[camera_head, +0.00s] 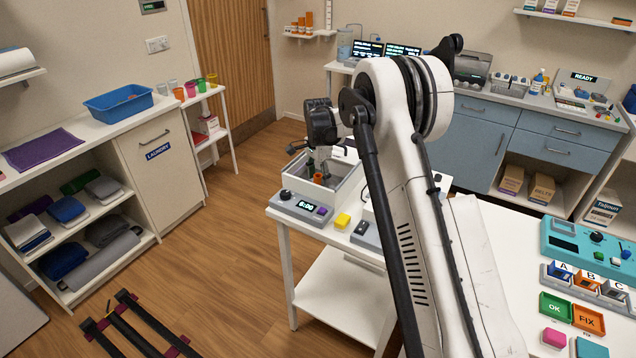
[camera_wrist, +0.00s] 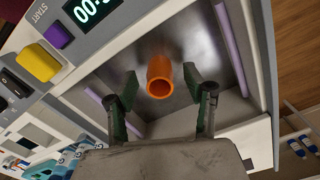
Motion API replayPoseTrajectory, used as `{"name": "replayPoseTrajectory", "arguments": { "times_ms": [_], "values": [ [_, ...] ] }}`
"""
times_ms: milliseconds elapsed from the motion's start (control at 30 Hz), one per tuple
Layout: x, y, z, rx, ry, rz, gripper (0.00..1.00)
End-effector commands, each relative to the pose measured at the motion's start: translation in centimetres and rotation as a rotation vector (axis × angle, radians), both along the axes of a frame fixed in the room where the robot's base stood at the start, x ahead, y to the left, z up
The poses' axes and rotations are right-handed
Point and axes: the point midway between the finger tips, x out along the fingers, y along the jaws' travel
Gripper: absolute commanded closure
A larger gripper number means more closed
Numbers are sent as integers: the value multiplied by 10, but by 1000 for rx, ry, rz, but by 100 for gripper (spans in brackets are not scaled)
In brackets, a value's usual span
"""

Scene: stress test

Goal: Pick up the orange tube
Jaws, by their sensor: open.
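The orange tube (camera_wrist: 160,76) stands in a grey-walled tub of a bench device, its open top facing the wrist camera. It also shows in the head view (camera_head: 317,179), small, just below my gripper. My gripper (camera_wrist: 160,92) is open, with one green-padded finger on each side of the tube. I see a gap between each finger and the tube, and how deep the fingers reach is hard to tell. In the head view my gripper (camera_head: 318,170) points down into the device (camera_head: 340,203) on the white table.
The tub's metal walls and purple strips (camera_wrist: 234,47) surround the fingers closely. A yellow block (camera_head: 342,221) and a grey panel with a display (camera_head: 306,205) sit at the device's front. My arm covers part of the table to the right.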

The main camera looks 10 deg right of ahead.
Motion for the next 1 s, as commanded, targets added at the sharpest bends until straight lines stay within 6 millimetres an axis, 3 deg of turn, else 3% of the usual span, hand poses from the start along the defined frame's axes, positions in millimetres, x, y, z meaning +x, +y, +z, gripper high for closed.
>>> {"name": "replayPoseTrajectory", "arguments": {
  "times_ms": [133, 400, 467, 767, 1000],
  "values": [
    [0, 0, 0, 0, 0, 0, 55],
    [0, 0, 0, 0, 0, 0, 92],
    [0, 0, 0, 0, 0, 0, 96],
    [0, 0, 8, 0, 0, 0, 96],
    [0, 0, 49, 0, 0, 0, 96]
  ]
}}
